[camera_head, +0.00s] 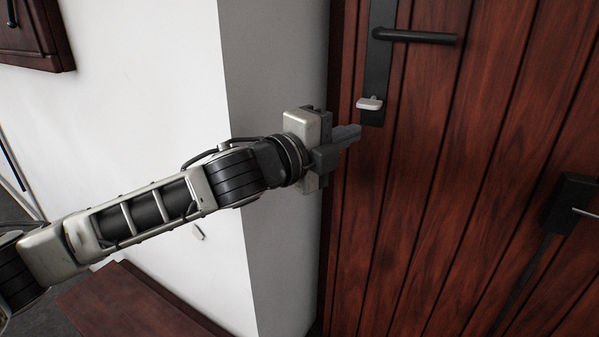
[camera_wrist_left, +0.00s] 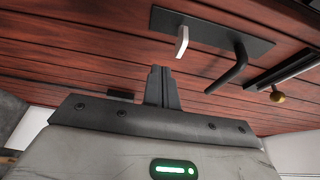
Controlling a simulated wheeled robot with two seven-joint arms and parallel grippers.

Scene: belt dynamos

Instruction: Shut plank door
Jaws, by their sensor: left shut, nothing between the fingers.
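The plank door (camera_head: 420,180) is dark reddish-brown wood with vertical grooves and fills the right of the head view. It also fills the upper part of the left wrist view (camera_wrist_left: 80,60). A black handle plate (camera_head: 378,60) carries a black lever handle (camera_head: 415,37) and a small pale thumb turn (camera_head: 369,104) below it. In the left wrist view the lever (camera_wrist_left: 235,65) and the pale turn (camera_wrist_left: 182,42) are just beyond the fingers. My left gripper (camera_head: 350,135) is shut and empty, just below the thumb turn. Whether its fingertips touch the door is unclear. My right gripper is not in view.
A white wall (camera_head: 150,90) with a grey corner (camera_head: 275,100) stands left of the door. A dark wooden bench or board (camera_head: 135,303) lies low at the left. Black hardware (camera_head: 573,203) shows at the right. A brass knob (camera_wrist_left: 277,97) shows in the left wrist view.

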